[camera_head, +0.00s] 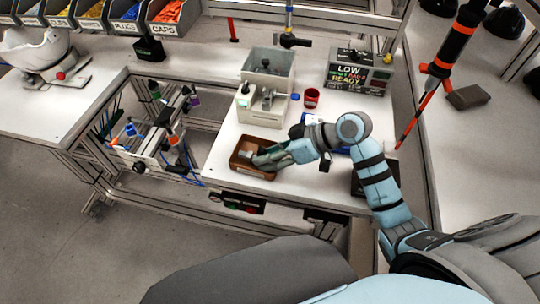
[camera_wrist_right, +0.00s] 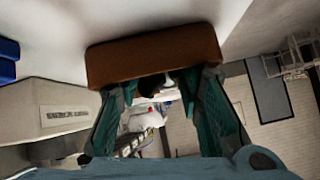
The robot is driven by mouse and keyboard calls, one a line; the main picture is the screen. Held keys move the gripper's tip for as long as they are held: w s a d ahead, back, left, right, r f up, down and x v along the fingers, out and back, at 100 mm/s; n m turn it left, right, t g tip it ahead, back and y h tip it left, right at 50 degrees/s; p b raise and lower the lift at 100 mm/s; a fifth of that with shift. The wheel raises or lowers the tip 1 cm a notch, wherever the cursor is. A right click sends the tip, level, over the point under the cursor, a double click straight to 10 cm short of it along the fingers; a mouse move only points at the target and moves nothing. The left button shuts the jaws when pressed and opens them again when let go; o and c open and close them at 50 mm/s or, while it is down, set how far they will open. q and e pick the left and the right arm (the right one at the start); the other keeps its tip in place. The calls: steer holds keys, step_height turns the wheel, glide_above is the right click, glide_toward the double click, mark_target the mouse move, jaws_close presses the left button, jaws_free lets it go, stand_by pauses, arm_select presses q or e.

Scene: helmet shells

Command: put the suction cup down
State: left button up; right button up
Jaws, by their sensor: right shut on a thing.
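My right gripper (camera_head: 262,158) reaches in from the right, with its fingers over the brown tray (camera_head: 236,163) at the table's front. In the right wrist view the gripper (camera_wrist_right: 162,80) has its two green fingers on either side of a small dark thing (camera_wrist_right: 154,86), which I take to be the suction cup. It is shut on that thing, whose outline is mostly hidden. The tray wall (camera_wrist_right: 150,58) stands just beyond the fingertips. In the head view the fingers hide the suction cup. My left gripper is not in view.
A grey-white machine (camera_head: 262,103) stands behind the tray, with a red cup (camera_head: 311,98) to its right. A display box (camera_head: 358,75) stands at the back right. The table's front edge lies close below the tray. White tabletop is clear left of the tray.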

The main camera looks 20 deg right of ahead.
steer(key=o, duration=0.9)
steer(key=shift+s+d+f, duration=0.15)
steer(key=shift+s+f, duration=0.05)
steer(key=shift+f, duration=0.2)
steer(key=shift+s+d+f, duration=0.1)
steer(key=shift+s+f, duration=0.05)
steer(key=shift+f, duration=0.25)
steer(key=shift+c, duration=0.2)
steer(key=o, duration=0.3)
steer(key=shift+r, duration=0.35)
steer(key=v, duration=0.8)
steer(key=p+v, duration=0.1)
steer(key=v, duration=0.3)
steer(key=shift+w+r, duration=0.3)
steer(key=shift+r, duration=0.3)
steer(key=shift+w, duration=0.1)
